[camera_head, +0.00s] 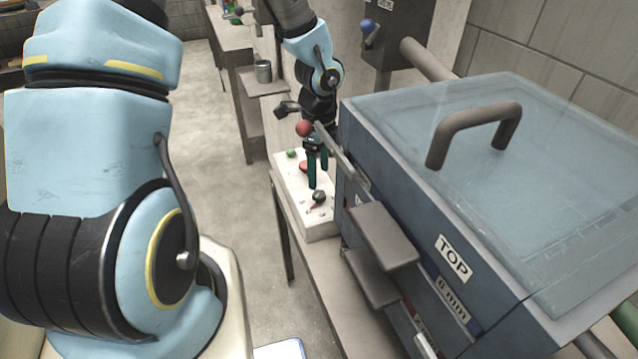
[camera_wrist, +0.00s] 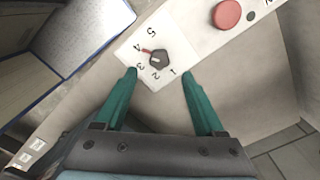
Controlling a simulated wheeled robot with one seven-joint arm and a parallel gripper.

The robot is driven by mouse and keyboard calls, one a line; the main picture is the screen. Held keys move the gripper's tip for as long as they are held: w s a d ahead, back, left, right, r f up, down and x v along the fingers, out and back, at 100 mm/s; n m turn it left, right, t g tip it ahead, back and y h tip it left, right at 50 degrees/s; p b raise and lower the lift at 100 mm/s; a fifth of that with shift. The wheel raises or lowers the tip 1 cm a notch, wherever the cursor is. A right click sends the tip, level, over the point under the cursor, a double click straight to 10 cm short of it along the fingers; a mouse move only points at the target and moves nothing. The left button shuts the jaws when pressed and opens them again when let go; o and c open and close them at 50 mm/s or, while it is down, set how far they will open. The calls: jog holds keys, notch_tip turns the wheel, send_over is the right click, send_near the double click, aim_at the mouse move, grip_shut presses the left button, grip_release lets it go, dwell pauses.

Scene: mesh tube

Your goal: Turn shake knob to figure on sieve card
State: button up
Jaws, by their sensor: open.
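The shake knob (camera_wrist: 158,59) is a dark knob with a red pointer on a white dial plate marked 1 to 5. In the wrist view its pointer is toward the 4. It also shows in the head view (camera_head: 319,196) on the white control box (camera_head: 317,232). My gripper (camera_wrist: 159,72) has two green fingers, open, with their tips at the near edge of the dial, one on each side of the knob's line. In the head view my gripper (camera_head: 317,186) hangs just above the knob. I cannot make out a sieve card with a figure.
A red button (camera_wrist: 227,14) sits beside the dial. The blue sieve box (camera_head: 480,210), with TOP and 6 mm labels and grey pedals (camera_head: 383,235), stands close on the right. A blue-edged pale panel (camera_wrist: 85,35) is at the upper left. Open floor (camera_head: 215,165) lies left.

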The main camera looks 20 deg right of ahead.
aim_at(320, 193)
jog(key=shift+r, duration=2.35)
jog(key=shift+d, duration=0.1)
